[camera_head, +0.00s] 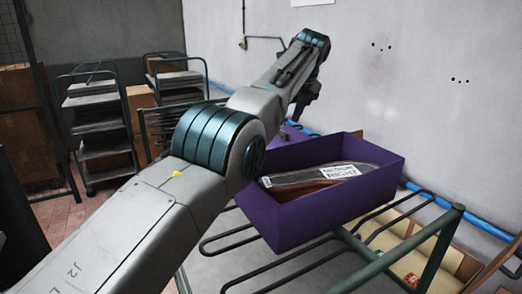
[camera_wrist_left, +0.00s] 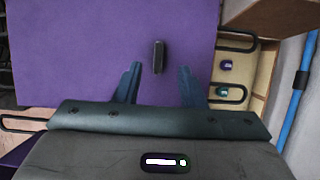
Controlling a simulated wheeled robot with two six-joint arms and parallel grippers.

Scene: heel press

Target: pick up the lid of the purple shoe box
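The purple lid (camera_wrist_left: 75,50) is a flat panel with a small dark upright handle (camera_wrist_left: 158,55), filling much of the left wrist view. In the head view only a small purple part of it (camera_head: 290,134) shows behind my arm. My left gripper (camera_wrist_left: 160,69) is open, its two fingers apart on either side of the handle's line; whether they touch anything cannot be told. In the head view the gripper (camera_head: 302,102) is mostly hidden by my wrist. The purple shoe box (camera_head: 335,210) stands open with a labelled shoe (camera_head: 315,178) inside. My right gripper is not in view.
The box rests on a rack of green and dark metal bars (camera_head: 440,245). Cardboard pieces (camera_head: 405,235) lie below and right. A blue pipe (camera_head: 475,217) runs along the wall. Shelf carts (camera_head: 100,120) stand at the back left.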

